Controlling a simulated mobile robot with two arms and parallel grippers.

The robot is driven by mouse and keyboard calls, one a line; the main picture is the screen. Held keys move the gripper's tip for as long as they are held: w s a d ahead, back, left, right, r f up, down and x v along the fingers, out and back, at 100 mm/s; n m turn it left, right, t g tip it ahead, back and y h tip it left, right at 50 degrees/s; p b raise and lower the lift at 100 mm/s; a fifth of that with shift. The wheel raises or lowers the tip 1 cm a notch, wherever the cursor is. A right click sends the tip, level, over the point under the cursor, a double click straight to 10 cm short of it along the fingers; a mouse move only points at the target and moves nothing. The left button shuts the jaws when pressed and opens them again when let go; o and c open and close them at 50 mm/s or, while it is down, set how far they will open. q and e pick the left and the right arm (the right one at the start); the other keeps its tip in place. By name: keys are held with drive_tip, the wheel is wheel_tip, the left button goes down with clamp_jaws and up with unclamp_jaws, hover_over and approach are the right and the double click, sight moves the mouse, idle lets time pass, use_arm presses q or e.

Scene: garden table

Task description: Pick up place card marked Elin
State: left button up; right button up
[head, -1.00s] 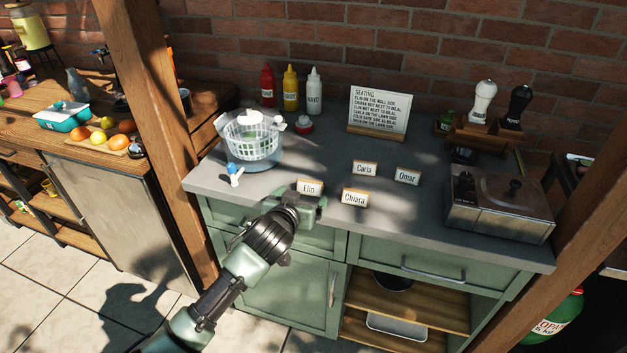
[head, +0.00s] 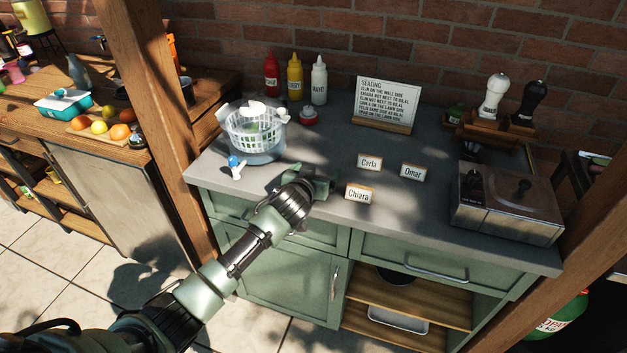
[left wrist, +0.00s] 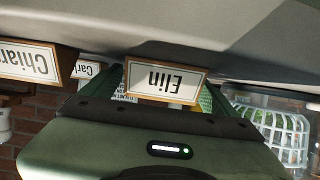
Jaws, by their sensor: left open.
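The place card marked Elin shows in the left wrist view (left wrist: 167,80), upside down in the picture, white with a wooden frame. My left gripper (head: 322,181) is at the front part of the grey counter and hides this card in the head view. In the left wrist view its two fingers (left wrist: 166,92) are apart, one on each side of the card. I cannot tell whether they touch it. The cards marked Chiara (head: 360,194), Carla (head: 369,162) and Omar (head: 412,173) stand to the right. My right gripper is not in view.
A seating sign (head: 387,102) stands at the back of the counter (head: 320,140). A salad spinner (head: 256,135) is to the left, and red, yellow and white bottles (head: 295,77) stand behind. A metal appliance (head: 508,203) stands at the right end.

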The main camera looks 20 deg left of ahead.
use_arm(q)
drive_tip(key=c, duration=1.4)
drive_tip(key=shift+c, duration=0.2)
